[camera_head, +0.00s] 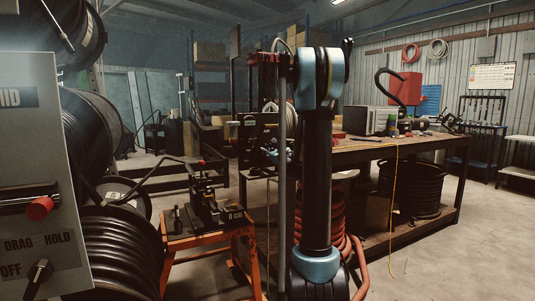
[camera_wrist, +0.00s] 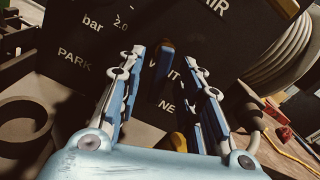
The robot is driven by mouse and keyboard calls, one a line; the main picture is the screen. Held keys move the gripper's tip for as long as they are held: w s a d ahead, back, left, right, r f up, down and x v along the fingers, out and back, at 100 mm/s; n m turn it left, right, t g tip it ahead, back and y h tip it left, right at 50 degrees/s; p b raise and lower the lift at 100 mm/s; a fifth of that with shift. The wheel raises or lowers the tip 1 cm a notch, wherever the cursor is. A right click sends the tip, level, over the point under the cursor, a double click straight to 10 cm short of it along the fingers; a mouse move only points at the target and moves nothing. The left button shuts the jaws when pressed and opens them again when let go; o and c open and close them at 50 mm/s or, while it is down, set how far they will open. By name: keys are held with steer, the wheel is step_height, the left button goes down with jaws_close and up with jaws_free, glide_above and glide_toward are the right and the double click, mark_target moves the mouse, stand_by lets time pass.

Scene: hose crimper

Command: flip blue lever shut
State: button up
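A narrow lever-like piece (camera_wrist: 166,64), dark blue with a brownish end, stands out from the panel between my fingers. It looks like the blue lever. My gripper (camera_wrist: 164,58) is open, with one finger on each side of it and visible gaps. I cannot tell how deep the fingers reach around it. In the head view, my arm hides most of the gripper and the lever.
A yellow-orange piece (camera_wrist: 178,142) sits below the lever, near the right finger. A ribbed pale hose coil (camera_wrist: 270,45) is right of the panel. In the head view, a workbench (camera_head: 400,152) stands to the right and an orange stand (camera_head: 210,240) to the left.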

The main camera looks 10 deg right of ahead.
steer(key=shift+x, duration=1)
jaws_close()
steer(key=shift+n, duration=0.3)
steer(key=n, duration=0.3)
steer(key=shift+d+r, duration=0.15)
steer(key=shift+d, duration=0.1)
steer(key=n, duration=0.3)
steer(key=shift+w+d+r+n, duration=0.1)
steer(key=shift+d+r+n, duration=0.15)
steer(key=shift+n, duration=0.05)
steer(key=n, duration=0.3)
steer(key=shift+d+r, duration=0.1)
steer(key=shift+r, duration=0.2)
steer(key=shift+r+n, duration=0.1)
steer(key=shift+n, duration=0.8)
steer(key=shift+r+n, duration=0.15)
steer(key=shift+n, duration=0.75)
